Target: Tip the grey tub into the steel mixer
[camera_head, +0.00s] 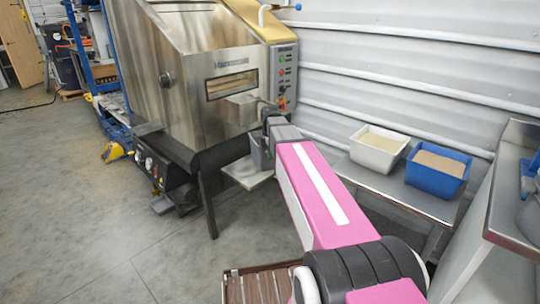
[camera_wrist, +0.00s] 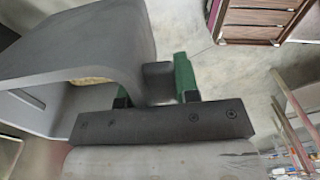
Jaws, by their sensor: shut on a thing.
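The steel mixer (camera_head: 190,85) is a large metal machine with sloped sides, at the upper left of centre in the head view. My gripper (camera_wrist: 157,82) is shut on the grey tub (camera_wrist: 105,38), between its green fingertips in the wrist view. Tan material shows inside the tub under its near wall. In the head view my gripper (camera_head: 270,122) is in front of the mixer's right part. The tub is small and partly hidden there, so its exact tilt is unclear.
A white tub (camera_head: 372,162) and a blue tub (camera_head: 432,184), both with tan contents, stand on a metal table (camera_head: 385,184) by the wall. A brown slatted crate (camera_head: 258,287) is at the bottom. The floor (camera_head: 95,215) at left is mostly clear.

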